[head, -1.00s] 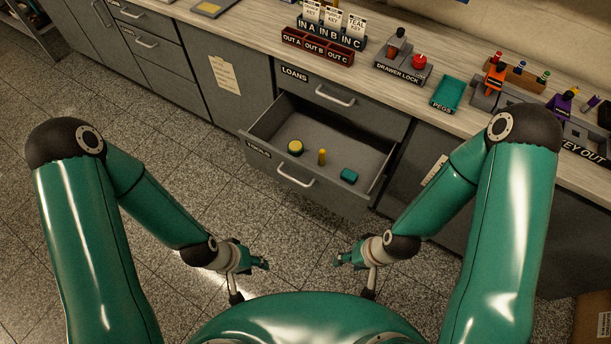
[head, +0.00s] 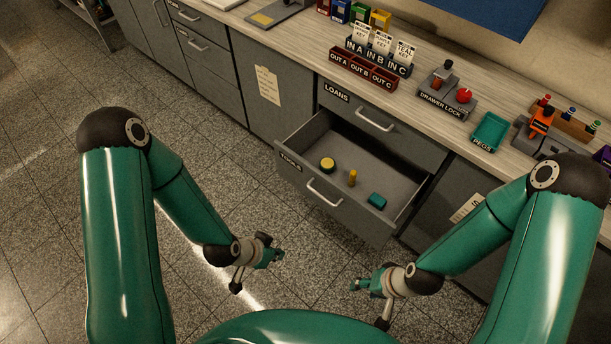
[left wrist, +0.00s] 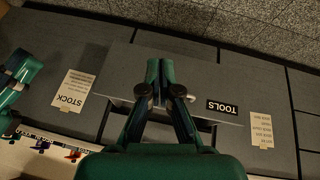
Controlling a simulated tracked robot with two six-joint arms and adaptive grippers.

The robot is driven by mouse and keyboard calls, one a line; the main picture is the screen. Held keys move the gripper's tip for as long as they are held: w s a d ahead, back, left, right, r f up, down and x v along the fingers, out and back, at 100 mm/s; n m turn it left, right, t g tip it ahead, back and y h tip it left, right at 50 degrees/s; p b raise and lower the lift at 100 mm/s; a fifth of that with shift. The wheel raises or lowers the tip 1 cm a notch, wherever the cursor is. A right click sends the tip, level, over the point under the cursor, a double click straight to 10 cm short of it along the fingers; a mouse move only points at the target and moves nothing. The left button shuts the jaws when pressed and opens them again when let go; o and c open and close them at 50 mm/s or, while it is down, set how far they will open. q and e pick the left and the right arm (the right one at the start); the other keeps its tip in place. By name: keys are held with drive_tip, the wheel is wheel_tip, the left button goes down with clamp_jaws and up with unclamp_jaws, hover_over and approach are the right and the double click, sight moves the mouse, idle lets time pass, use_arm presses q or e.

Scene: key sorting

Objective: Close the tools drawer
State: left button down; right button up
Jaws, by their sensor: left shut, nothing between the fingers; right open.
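The tools drawer (head: 288,172) is pulled open below the loans drawer (head: 372,122). Its front carries a silver handle (head: 322,194) and a TOOLS label. Inside lie a round yellow-topped item (head: 327,164), a small yellow upright piece (head: 352,178) and a teal block (head: 377,201). My left gripper (head: 277,256) is in front of the drawer front, apart from it, shut and empty. In the left wrist view the shut fingers (left wrist: 160,68) overlap the drawer front, near the TOOLS label (left wrist: 222,107). My right gripper (head: 357,285) is open and empty, in front of the drawer's right part.
The counter above holds a label rack (head: 380,42), a drawer lock unit (head: 446,96) and a teal pegs tray (head: 489,131). The loans drawer is closed. The floor (head: 240,190) left of the open drawer is clear.

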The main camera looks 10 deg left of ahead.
use_arm(q)
drive_tip(key=w+r+m+t+h+b, duration=0.2)
drive_tip(key=w+m+t+h+b, duration=0.2)
drive_tip(key=w+m+t+b, duration=0.85)
drive_tip(key=m+g+h+b, duration=0.15)
drive_tip(key=m+b, duration=0.55)
drive_tip(key=b, duration=1.5)
approach(307, 168)
drive_tip(key=x, duration=0.7)
drive_tip(key=shift+d+r, duration=0.1)
drive_tip(key=shift+d, duration=0.1)
drive_tip(key=shift+w, duration=0.15)
